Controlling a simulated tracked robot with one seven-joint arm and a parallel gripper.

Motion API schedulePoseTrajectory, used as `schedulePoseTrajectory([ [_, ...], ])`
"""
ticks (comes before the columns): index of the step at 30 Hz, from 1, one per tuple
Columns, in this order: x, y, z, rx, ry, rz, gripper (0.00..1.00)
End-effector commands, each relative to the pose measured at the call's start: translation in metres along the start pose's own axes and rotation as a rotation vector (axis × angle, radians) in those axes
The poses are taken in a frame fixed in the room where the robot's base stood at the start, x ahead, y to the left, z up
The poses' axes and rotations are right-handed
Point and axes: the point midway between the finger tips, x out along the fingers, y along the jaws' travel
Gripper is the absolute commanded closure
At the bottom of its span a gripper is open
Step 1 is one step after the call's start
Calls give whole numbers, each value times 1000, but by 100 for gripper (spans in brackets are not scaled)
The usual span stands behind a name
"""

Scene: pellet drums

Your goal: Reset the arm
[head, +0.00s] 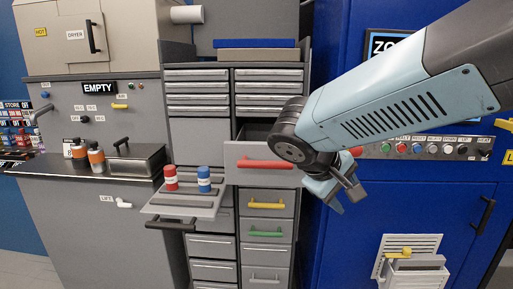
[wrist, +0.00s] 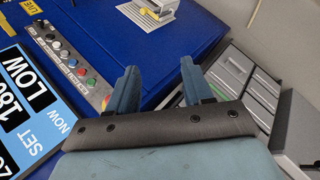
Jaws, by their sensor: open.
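My gripper (head: 345,190) is open and empty, held out in front of the blue machine at the right of the head view. Its two blue-grey fingers (wrist: 157,88) stand apart in the wrist view with nothing between them. My light-blue arm comes in from the upper right. The gripper is just right of the pulled-out drawer with the red handle (head: 265,165); I cannot tell the exact gap between them.
A pull-out shelf (head: 185,207) holds a red drum (head: 170,178) and a blue drum (head: 204,179). Buttons line the blue machine's panel (head: 425,147). Two orange-labelled bottles (head: 96,158) stand on the left counter. A white vented box (head: 415,262) sits low at right.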

Motion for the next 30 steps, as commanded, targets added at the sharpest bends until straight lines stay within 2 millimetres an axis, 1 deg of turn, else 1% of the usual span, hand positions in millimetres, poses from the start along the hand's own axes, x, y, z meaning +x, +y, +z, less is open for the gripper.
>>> schedulePoseTrajectory([
  [1, 4, 6, 13, 57, -4, -57, 49],
  [6, 8, 11, 44, 234, 25, -257, 49],
  [9, 6, 15, 57, 346, 70, -358, 49],
  [12, 2, 19, 67, 453, 131, -438, 49],
  [15, -3, 24, 73, 543, 190, -494, 49],
  [19, -8, 30, 77, 616, 246, -534, 49],
  [23, -10, 32, 78, 644, 270, -548, 49],
  [30, -10, 32, 78, 644, 271, -549, 49],
])
